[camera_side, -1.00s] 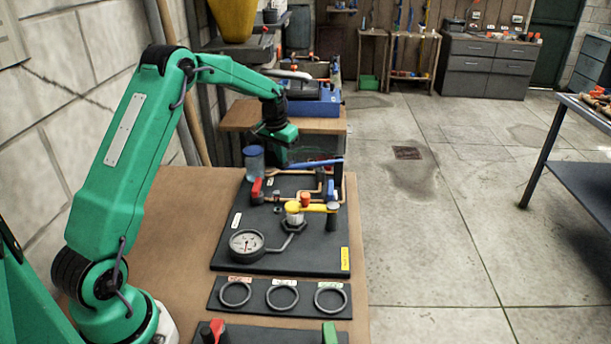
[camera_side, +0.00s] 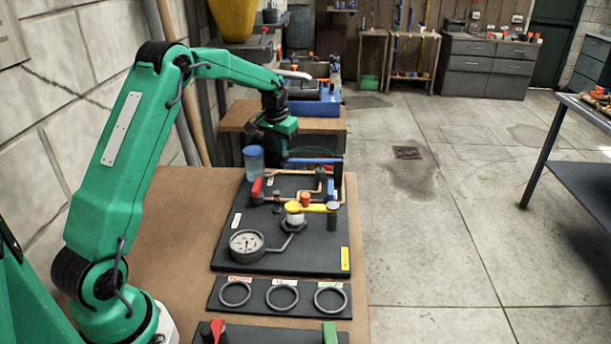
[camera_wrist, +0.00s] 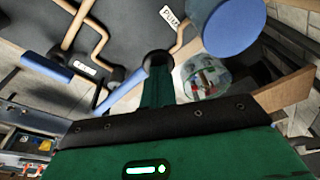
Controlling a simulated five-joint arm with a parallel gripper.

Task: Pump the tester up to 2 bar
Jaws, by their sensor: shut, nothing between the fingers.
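The tester is a black board (camera_side: 225,257) with copper pipes, a round white gauge (camera_side: 246,243) and a yellow lever (camera_side: 312,208). The gauge needle is too small to read. A blue pump lever (camera_side: 318,161) lies about level at the board's far end; a blue bar (camera_wrist: 122,92) that looks like it shows in the wrist view. My gripper (camera_side: 283,158) is shut and empty at the lever's left end. Its closed fingers (camera_wrist: 157,65) are beside the bar in the wrist view; I cannot tell whether they touch it.
A clear, blue-topped cup-like cylinder (camera_side: 253,160) stands close left of my gripper, also in the wrist view (camera_wrist: 205,78). A red handle (camera_side: 257,188) and a blue handle (camera_side: 331,190) stand on the board. A plate with several rings (camera_side: 282,283) lies in front. The bench's left part is clear.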

